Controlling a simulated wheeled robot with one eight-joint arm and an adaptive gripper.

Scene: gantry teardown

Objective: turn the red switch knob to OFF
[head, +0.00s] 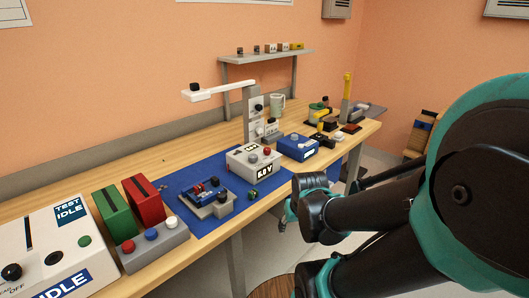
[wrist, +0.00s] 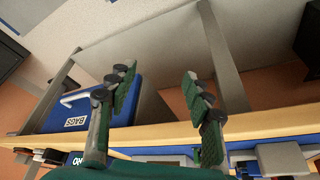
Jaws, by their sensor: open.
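A small red round knob or button (head: 267,150) sits on top of the white box (head: 252,160) on the blue mat, in the head view. Another red round part (head: 171,222) is on the grey button box at the left. I cannot tell which is the switch knob, nor read any setting. A black knob (head: 11,271) stands by an OFF label on the white tester at the near left. My gripper (wrist: 158,72) is open and empty in the wrist view, below or beside the table edge, apart from the knobs. In the head view its fingers are not clear.
The wooden table edge (wrist: 150,137) crosses the wrist view, with a blue bin marked BAGS (wrist: 112,103) near the left finger. A gantry post (head: 247,115), a blue box (head: 298,147) and red and green blocks stand on the table.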

